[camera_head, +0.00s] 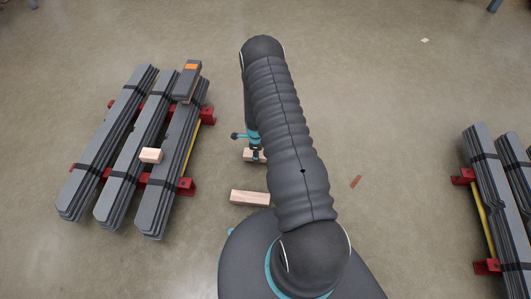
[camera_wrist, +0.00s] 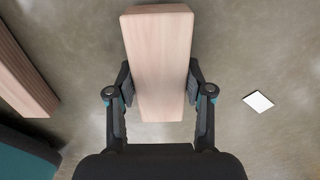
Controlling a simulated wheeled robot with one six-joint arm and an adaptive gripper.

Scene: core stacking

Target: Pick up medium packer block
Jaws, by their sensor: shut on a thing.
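The medium packer block (camera_wrist: 158,50) is pale wood and lies lengthwise between my fingers in the wrist view. My gripper (camera_wrist: 160,84) is shut on it, one dark finger against each long side. In the head view my gripper (camera_head: 256,154) points down over the floor left of my arm. One end of the block (camera_head: 248,155) shows there; the rest is hidden by the gripper and arm. I cannot tell whether the block touches the floor.
A longer wooden block (camera_head: 248,198) lies on the floor nearby, also in the wrist view (camera_wrist: 25,72). A small wooden block (camera_head: 151,155) sits on the strapped grey stacks (camera_head: 119,175) at left. More stacks (camera_head: 498,180) stand at right. Open floor lies beyond the gripper.

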